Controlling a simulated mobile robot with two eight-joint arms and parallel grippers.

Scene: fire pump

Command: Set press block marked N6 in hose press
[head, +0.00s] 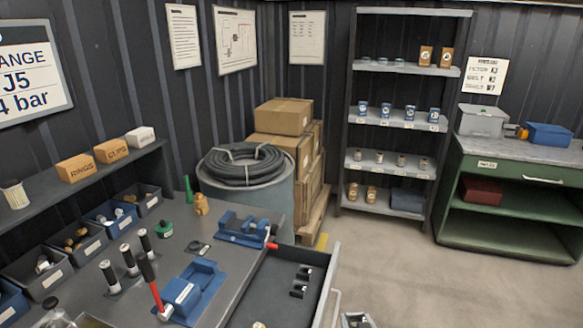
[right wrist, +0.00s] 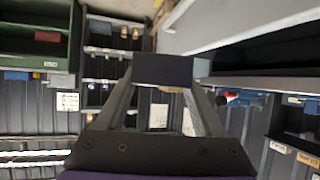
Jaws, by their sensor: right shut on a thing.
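My right gripper (right wrist: 165,75) is shut on a dark block (right wrist: 163,68) between its fingertips; no marking on the block can be read. In the head view the right gripper (head: 357,320) shows only at the bottom edge, right of the open drawer. A second blue fixture (head: 242,229) with a red handle sits farther back. My left gripper is not in view.
The open drawer (head: 327,285) holds black blocks (head: 303,273). Upright black-handled tools (head: 128,258) and a green round tin (head: 166,229) stand on the bench. Bins (head: 82,238) line its left side. A drum with coiled hose (head: 243,190) stands behind. The floor at right is clear.

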